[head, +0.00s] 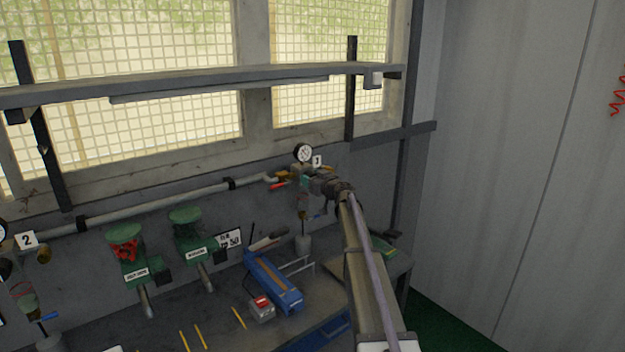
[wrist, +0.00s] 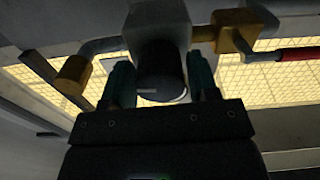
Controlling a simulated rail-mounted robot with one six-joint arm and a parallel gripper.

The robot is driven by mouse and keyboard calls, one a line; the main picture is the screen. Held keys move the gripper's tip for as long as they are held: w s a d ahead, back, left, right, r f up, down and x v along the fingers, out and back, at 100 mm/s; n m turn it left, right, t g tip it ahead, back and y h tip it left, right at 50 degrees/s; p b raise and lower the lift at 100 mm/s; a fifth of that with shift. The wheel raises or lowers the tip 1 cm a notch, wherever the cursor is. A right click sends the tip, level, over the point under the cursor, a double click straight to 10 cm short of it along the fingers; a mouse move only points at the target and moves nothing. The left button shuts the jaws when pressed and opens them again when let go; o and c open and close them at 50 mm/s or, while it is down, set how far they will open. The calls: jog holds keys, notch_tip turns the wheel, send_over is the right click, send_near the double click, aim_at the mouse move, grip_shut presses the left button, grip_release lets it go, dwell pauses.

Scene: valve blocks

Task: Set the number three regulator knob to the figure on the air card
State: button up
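The number three regulator (head: 298,171) is on the back wall pipe, beside a small number plate (head: 317,161) and under a round gauge (head: 303,152). My gripper (head: 312,184) is at this regulator in the head view, and my arm hides part of it. In the wrist view, a dark round knob (wrist: 161,80) with a short pale mark across its face sits between my two teal fingers (wrist: 163,85). The fingers lie close on both sides; whether they press on it is not clear.
A second regulator with a number 2 plate (head: 27,240) is at the far left. Two green funnel-like holders (head: 186,220) stand on the wall side. A blue box (head: 273,282), a red-topped block (head: 262,308) and yellow sticks (head: 239,318) lie on the bench. A shelf (head: 200,84) runs above.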

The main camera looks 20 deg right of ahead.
jog(key=c, duration=0.6)
jog(key=m, duration=0.3)
jog(key=shift+m, duration=2.2)
jog(key=o, duration=0.9)
jog(key=shift+o, duration=0.2)
